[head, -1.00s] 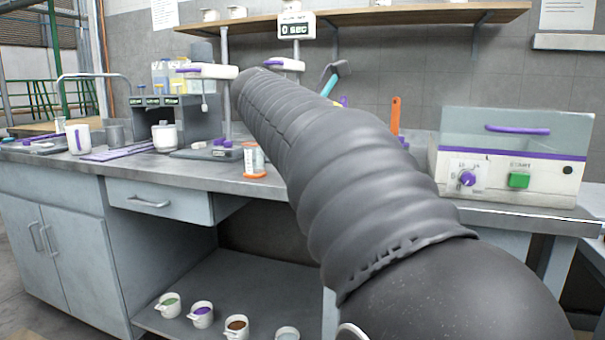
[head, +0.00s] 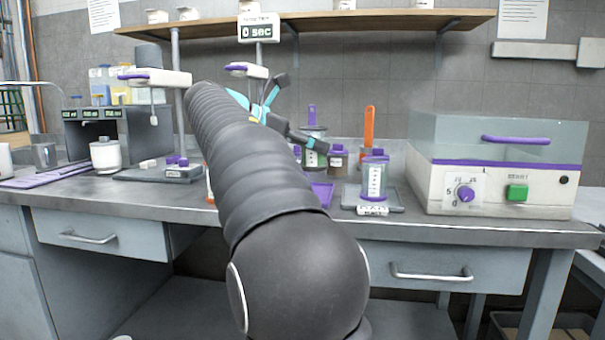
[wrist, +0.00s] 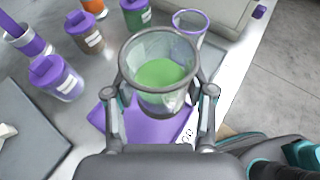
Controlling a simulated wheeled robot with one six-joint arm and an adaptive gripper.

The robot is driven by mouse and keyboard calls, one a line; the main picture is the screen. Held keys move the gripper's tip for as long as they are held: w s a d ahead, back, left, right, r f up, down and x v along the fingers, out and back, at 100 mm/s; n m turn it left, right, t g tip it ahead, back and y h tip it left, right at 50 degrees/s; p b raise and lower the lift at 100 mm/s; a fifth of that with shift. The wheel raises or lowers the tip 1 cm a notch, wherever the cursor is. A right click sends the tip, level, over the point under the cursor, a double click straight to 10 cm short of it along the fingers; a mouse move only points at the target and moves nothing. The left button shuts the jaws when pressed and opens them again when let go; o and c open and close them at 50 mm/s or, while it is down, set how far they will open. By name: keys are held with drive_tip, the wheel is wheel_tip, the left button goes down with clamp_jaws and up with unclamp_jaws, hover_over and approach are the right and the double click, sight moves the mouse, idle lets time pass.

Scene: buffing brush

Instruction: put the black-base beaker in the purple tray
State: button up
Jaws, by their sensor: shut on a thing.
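My gripper (wrist: 163,92) is shut on a clear beaker (wrist: 158,55) with a dark grey rim and green contents, seen from above in the wrist view. In the head view the tray (head: 319,193) shows as a small purple patch right of my arm.
Purple-lidded jars (wrist: 60,78) stand left of the tray in the wrist view, and a purple-rimmed beaker (wrist: 190,24) stands beyond it. A purple-topped container (head: 374,180) sits on a plate near the white machine (head: 490,190). A grey plate (wrist: 25,130) lies at left.

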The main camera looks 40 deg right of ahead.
sight(303, 152)
drive_tip(key=w+f, duration=0.1)
drive_tip(key=w, duration=0.1)
drive_tip(key=w+d+f, duration=0.1)
drive_tip(key=shift+w+f, duration=0.2)
drive_tip(key=shift+w, duration=0.2)
drive_tip(key=shift+f+b, duration=0.75)
drive_tip(key=shift+f, duration=1.2)
drive_tip(key=shift+f, duration=0.25)
drive_tip(key=o, duration=1.2)
drive_tip(key=shift+r, duration=0.15)
drive_tip(key=shift+w+a+r, duration=0.1)
drive_tip(key=shift+a+r, duration=0.1)
drive_tip(key=shift+r, duration=0.05)
drive_tip(key=p+v, duration=0.2)
drive_tip(key=v, duration=0.9)
drive_tip(key=shift+a+p, duration=0.2)
drive_tip(key=shift+p, duration=0.1)
